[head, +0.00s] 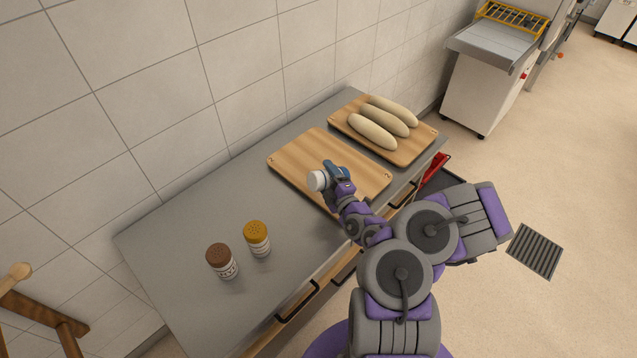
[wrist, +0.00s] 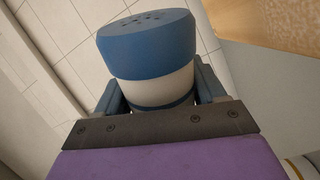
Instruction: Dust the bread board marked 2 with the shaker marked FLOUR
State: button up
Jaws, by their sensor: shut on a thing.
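My gripper (head: 328,178) is shut on a shaker with a blue holed cap and a white body (wrist: 158,80). In the head view the shaker's white part (head: 316,181) shows over the near wooden board (head: 299,158). The shaker appears tipped in that view. Its label is not visible, so I cannot read its marking. The near board is bare where it shows, partly hidden by my arm. The far wooden board (head: 345,120) carries three pale loaves (head: 388,121).
A brown-capped shaker (head: 222,261) and a yellow-capped shaker (head: 257,238) stand upright on the grey counter (head: 190,235), labels unreadable. A tiled wall (head: 150,90) runs along the back. A machine (head: 495,80) stands beyond the counter. The floor at right is mostly open.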

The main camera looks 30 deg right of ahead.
jog(key=shift+d+b, duration=0.9)
jog(key=shift+d, duration=1.1)
jog(key=w+a+b, duration=0.4)
jog(key=w+a, duration=0.8)
jog(key=a, duration=0.1)
jog(key=s+d+p, duration=0.1)
jog(key=s+d, duration=0.3)
jog(key=d, duration=0.4)
jog(key=s+d, duration=0.4)
jog(key=d, duration=0.5)
jog(key=d+r+n+b, duration=0.2)
jog(key=d+n, duration=0.4)
jog(key=n, duration=0.5)
jog(key=d+r+n+b, duration=0.3)
jog(key=d+n+b, duration=0.2)
jog(key=n, duration=0.5)
jog(key=shift+w+d+r+n, duration=0.3)
jog(key=shift+d+r+n, duration=0.1)
jog(key=shift+d, duration=0.85)
